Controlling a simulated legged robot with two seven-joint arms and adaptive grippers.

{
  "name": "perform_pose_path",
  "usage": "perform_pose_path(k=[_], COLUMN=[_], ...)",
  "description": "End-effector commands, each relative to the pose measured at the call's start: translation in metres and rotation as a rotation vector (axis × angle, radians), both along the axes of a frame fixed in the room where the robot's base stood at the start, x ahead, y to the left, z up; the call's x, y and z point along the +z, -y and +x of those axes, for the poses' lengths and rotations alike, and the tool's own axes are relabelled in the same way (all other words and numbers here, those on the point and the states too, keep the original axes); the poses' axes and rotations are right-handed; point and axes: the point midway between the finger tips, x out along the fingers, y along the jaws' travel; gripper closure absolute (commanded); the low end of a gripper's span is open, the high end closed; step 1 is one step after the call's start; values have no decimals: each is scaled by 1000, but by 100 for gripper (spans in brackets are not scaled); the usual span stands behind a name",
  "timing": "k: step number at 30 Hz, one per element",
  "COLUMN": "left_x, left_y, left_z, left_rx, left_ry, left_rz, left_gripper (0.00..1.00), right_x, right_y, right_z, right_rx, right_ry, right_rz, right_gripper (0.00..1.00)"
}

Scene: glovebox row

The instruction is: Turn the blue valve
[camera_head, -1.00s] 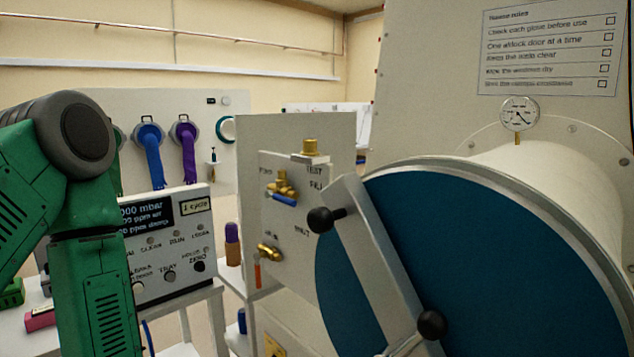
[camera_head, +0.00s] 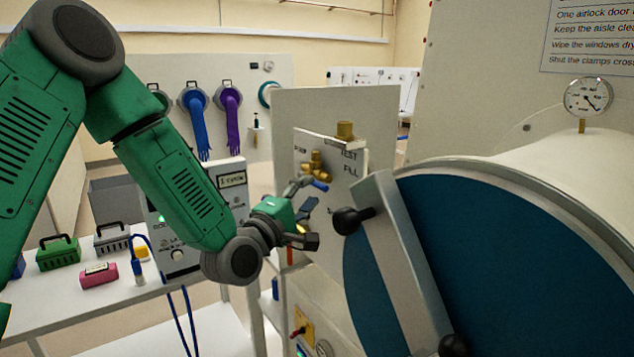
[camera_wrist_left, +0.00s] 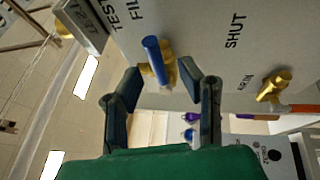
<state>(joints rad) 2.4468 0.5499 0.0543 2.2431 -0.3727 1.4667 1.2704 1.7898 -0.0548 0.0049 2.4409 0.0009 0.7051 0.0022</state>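The blue valve has a brass body (camera_head: 315,164) with a blue lever handle (camera_head: 320,185), on an upright grey panel with the labels TEST and FILL. My left gripper (camera_head: 305,213) is in front of the panel, close to the valve. In the left wrist view its two dark fingers (camera_wrist_left: 163,78) are apart, and the blue handle (camera_wrist_left: 156,55) lies across the gap, at or just beyond the tips. The fingers do not close on it; whether one touches it I cannot tell. My right gripper is in neither view.
A large blue round door (camera_head: 470,265) with a grey bar and black knobs (camera_head: 352,219) stands close right of the panel. A lower brass valve (camera_wrist_left: 274,84) sits beside the SHUT label. A gauge (camera_head: 588,97) is upper right. A table (camera_head: 130,305) with small boxes stands left.

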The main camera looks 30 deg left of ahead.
Motion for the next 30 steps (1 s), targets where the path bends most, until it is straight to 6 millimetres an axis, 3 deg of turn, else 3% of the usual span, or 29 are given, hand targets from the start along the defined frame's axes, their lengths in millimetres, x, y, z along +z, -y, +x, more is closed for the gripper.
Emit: perform_pose_path(k=[7,18,19,21,30], left_x=[5,6,6,6,5], left_y=[-3,-3,-3,-3,0], left_z=[31,36,36,36,37], left_rx=[1,1,1,1,-2], left_ry=[0,0,0,0,2], left_rz=[0,-2,-2,-2,7], left_gripper=[67,67,74,98,100], right_x=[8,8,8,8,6], right_y=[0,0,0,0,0], right_z=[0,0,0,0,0], right_rx=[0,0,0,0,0], right_ry=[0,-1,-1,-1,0], right_rz=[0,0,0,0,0], right_gripper=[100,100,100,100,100])
